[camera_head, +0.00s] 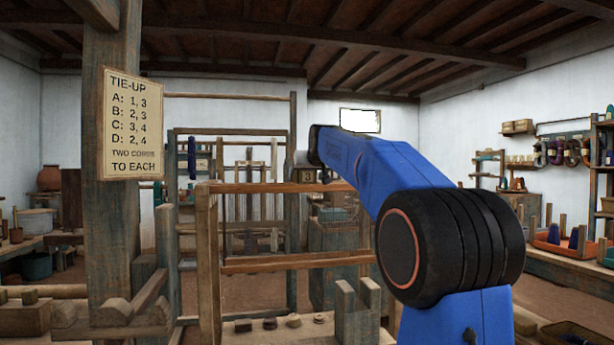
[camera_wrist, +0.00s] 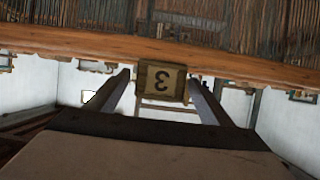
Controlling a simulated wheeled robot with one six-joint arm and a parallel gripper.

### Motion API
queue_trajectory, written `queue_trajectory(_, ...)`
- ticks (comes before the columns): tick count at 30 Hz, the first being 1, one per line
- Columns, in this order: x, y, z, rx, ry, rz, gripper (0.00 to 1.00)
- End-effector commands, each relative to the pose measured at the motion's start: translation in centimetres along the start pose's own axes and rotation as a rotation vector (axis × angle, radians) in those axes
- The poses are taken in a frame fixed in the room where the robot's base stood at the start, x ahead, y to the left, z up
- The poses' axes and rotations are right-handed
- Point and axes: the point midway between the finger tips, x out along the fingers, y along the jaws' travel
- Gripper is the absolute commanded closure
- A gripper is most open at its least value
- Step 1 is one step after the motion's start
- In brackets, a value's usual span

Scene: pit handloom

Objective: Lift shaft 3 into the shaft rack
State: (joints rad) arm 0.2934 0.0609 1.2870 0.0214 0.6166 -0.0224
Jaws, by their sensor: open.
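Shaft 3 is a wooden frame; its top bar (camera_head: 265,187) shows left of my arm in the head view. Its tag (camera_head: 307,176) reads 3. In the wrist view the tag (camera_wrist: 163,82) appears upside down on the orange-brown bar (camera_wrist: 75,45), between the fingers of my gripper (camera_wrist: 160,77). The fingers are open, one on each side of the tag. I cannot tell whether they touch it. In the head view my arm hides most of the gripper and the frame's right end. A forked wooden stand (camera_head: 356,315) is below; I cannot tell if it is the shaft rack.
A wooden post (camera_head: 112,225) with a tie-up sheet (camera_head: 132,125) stands at left. Several small pieces lie on the ledge (camera_head: 235,335) in front. Behind is a tall frame (camera_head: 177,150). Shelves and a bench (camera_head: 575,265) line the right wall.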

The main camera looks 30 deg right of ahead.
Motion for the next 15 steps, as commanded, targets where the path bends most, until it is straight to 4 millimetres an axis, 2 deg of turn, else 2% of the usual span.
queue_trajectory(5,-1.7,0.0,-0.2,0.000,0.003,0.000,0.25)
queue_trajectory(15,-8.2,0.0,-0.1,0.000,0.003,0.000,0.25)
